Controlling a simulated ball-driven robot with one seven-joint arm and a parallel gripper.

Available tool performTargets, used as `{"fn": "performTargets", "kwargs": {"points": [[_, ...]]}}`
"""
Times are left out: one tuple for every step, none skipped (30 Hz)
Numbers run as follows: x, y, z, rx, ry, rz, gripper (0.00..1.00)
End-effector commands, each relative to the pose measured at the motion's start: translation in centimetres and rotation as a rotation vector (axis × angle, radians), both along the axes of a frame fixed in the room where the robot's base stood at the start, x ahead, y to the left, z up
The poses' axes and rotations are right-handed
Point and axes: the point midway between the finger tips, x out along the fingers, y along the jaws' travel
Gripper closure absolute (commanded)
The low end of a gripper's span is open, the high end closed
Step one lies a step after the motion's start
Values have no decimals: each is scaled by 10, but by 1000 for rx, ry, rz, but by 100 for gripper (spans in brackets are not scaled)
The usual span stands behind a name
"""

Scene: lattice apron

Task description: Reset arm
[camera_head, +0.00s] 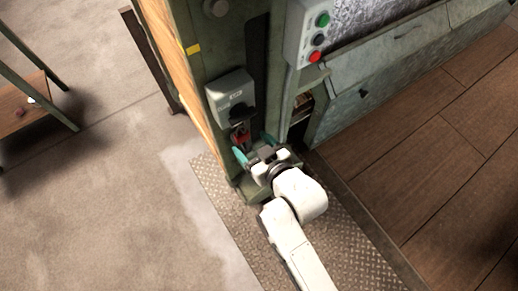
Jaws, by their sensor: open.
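My white arm reaches up from the bottom of the head view. My gripper (254,153) is at its end, low in front of the green machine column (227,44). Its two teal-tipped fingers stand apart, so it is open. A small red part (240,135) shows just beyond the fingers, below a grey box with a dark knob (232,98) on the column. I cannot tell whether the fingers touch the red part. Nothing is seen held between them.
A control panel (311,38) with green and red buttons is at the upper middle. A grey-green cabinet (375,85) and wooden floor (440,150) lie to the right. A tread plate (345,240) is below the arm. A wooden shelf (22,104) stands far left; the concrete floor (100,220) between is clear.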

Motion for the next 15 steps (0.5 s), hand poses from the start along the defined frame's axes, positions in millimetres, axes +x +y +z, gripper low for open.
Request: {"fn": "performTargets", "kwargs": {"points": [[-7,-5,3,0,1,0,22],[-10,-7,5,1,1,0,22],[-14,-9,7,1,1,0,22],[-17,-11,8,2,1,-1,22],[-19,-12,9,1,0,0,22],[-21,-14,10,1,1,0,22],[-22,-15,11,1,1,0,22],[-23,-16,12,0,0,0,22],[-24,-17,12,0,0,0,22],[-25,-17,12,0,0,0,22],[-25,-17,13,0,0,0,22],[-25,-17,13,0,0,0,22],[-25,-17,13,0,0,0,22],[-25,-17,13,0,0,0,22],[-25,-17,13,0,0,0,22]]}}
